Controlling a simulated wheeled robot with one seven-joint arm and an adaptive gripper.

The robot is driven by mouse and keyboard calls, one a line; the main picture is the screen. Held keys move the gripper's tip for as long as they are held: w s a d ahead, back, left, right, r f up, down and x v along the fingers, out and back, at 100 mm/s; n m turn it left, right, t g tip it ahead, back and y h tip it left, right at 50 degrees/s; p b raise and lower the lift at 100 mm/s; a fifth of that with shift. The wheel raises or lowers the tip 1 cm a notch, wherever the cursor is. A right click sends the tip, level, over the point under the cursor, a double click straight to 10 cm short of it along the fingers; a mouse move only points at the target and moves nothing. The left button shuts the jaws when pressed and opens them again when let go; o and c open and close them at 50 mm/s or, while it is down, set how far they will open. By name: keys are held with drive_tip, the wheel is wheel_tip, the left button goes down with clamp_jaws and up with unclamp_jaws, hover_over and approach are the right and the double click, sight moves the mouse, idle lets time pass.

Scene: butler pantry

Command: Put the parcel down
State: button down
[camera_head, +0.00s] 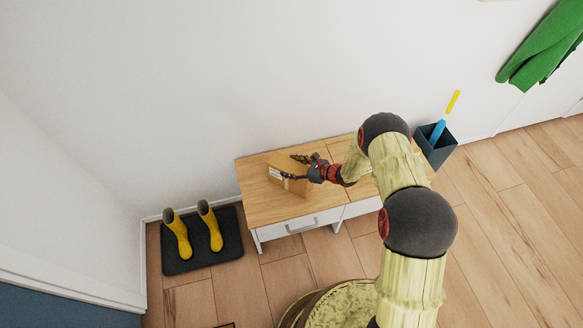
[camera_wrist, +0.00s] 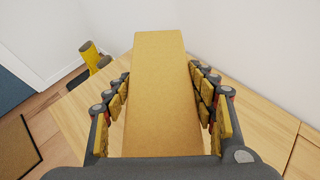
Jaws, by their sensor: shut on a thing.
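The parcel (camera_head: 288,176) is a brown cardboard box with a white label. My gripper (camera_head: 300,168) is shut on it, over the left part of the wooden-topped cabinet (camera_head: 258,208). In the wrist view the parcel (camera_wrist: 160,95) stands between the two fingers of my gripper (camera_wrist: 163,95), one on each side. The pale wooden top (camera_wrist: 262,120) shows beneath and around it. I cannot tell whether the parcel's underside touches the top.
Yellow boots (camera_head: 194,230) stand on a dark mat (camera_head: 180,266) left of the cabinet. A dark bin (camera_head: 437,151) with blue and yellow items stands at its right. A green cloth (camera_head: 541,50) hangs on the wall. The cabinet top left of the parcel is bare.

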drive_tip(key=c, duration=0.7)
unclamp_jaws()
